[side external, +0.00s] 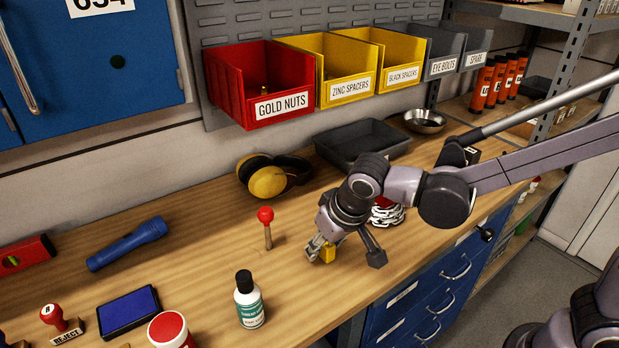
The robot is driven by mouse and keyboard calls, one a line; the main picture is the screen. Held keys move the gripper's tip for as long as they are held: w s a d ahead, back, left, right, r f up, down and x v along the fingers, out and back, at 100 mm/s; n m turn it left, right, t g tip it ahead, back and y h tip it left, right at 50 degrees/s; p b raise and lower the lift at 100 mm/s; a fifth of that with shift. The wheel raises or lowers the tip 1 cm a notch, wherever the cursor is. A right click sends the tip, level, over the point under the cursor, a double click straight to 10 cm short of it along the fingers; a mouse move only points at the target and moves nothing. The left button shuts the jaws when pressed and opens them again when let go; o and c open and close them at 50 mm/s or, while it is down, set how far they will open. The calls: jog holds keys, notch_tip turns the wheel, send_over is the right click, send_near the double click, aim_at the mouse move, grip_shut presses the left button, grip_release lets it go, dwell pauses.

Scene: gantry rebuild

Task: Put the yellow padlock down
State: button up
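The yellow padlock (328,253) shows as a small yellow block on the wooden workbench (190,275), or very close above it; I cannot tell which. It sits below my gripper (346,254), near the left finger and partly hidden by it. My gripper points down, and its fingers are spread wide. The right finger stands well clear of the padlock. Whether the left finger touches the padlock is not clear.
A red-knobbed lever (267,226) and a white bottle (249,302) stand left of my gripper. Yellow earmuffs (268,180) and a black tray (360,143) lie behind. A chain coil (388,213) is partly hidden behind my arm. The bench's front edge is close.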

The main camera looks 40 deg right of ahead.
jog(key=shift+r, duration=0.15)
jog(key=v, duration=1.2)
jog(key=s+d+f+t, duration=0.1)
jog(key=d+f, duration=0.1)
jog(key=d, duration=0.3)
jog(key=s+d+f, duration=0.1)
jog(key=s+d, duration=0.1)
jog(key=d, duration=0.4)
jog(key=s+d+f+t, duration=0.1)
jog(key=s+d+f, duration=0.1)
jog(key=d, duration=0.3)
jog(key=shift+d+f+t, duration=0.3)
jog(key=shift+f, duration=0.05)
jog(key=shift+w, duration=0.1)
